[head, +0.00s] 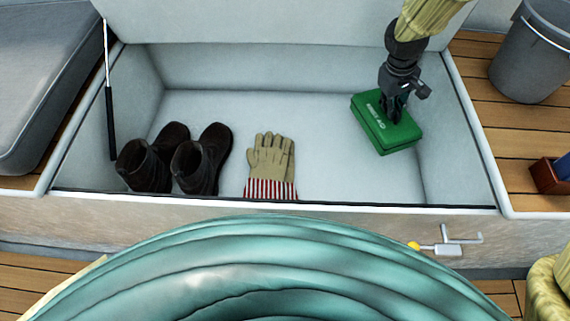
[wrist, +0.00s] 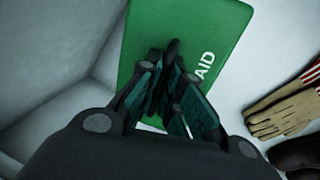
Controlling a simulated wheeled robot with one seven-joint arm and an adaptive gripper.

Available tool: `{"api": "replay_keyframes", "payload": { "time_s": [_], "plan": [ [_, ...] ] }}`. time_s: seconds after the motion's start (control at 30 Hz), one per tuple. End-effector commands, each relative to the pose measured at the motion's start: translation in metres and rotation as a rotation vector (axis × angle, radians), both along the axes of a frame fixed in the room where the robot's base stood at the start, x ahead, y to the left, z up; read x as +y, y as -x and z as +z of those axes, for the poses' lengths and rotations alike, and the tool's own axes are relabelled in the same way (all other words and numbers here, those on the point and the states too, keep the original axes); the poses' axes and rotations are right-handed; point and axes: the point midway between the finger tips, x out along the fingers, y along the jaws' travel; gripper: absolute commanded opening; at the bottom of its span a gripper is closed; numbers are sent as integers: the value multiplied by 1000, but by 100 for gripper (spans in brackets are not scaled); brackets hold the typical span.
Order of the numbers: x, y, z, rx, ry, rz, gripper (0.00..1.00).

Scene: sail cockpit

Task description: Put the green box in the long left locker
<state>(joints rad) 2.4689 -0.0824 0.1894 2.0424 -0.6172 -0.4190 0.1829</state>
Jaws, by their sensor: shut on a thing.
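The green box (head: 377,131), with white lettering on its lid, is inside the open long locker (head: 300,110), at its right end. My gripper (head: 392,112) reaches down from above and is shut on the green box. In the wrist view the box (wrist: 190,28) lies beyond the fingers (wrist: 172,95), with part of its lettering showing. The fingers hide the part they grip. I cannot tell whether the box touches the locker floor. The locker lid (head: 270,22) is raised at the back.
Dark boots (head: 202,160) and beige gloves with striped cuffs (head: 270,165) lie in the locker's left and middle. The floor between gloves and box is clear. A grey bucket (head: 530,55) stands at right. A latch (head: 449,247) hangs on the locker front.

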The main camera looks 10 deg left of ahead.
Motion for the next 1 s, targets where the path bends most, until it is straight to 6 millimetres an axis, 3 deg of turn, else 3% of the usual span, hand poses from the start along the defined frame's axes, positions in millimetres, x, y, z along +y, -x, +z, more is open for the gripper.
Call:
{"api": "replay_keyframes", "payload": {
  "time_s": [0.27, 0.53, 0.83, 1.0],
  "plan": [
    [0, 0, -5, -1, 0, 1, 0],
    [0, 0, -41, 0, 0, 2, 0],
    [0, 0, -61, -1, 0, 1, 0],
    [0, 0, -86, 0, 0, 2, 0]
  ]
}}
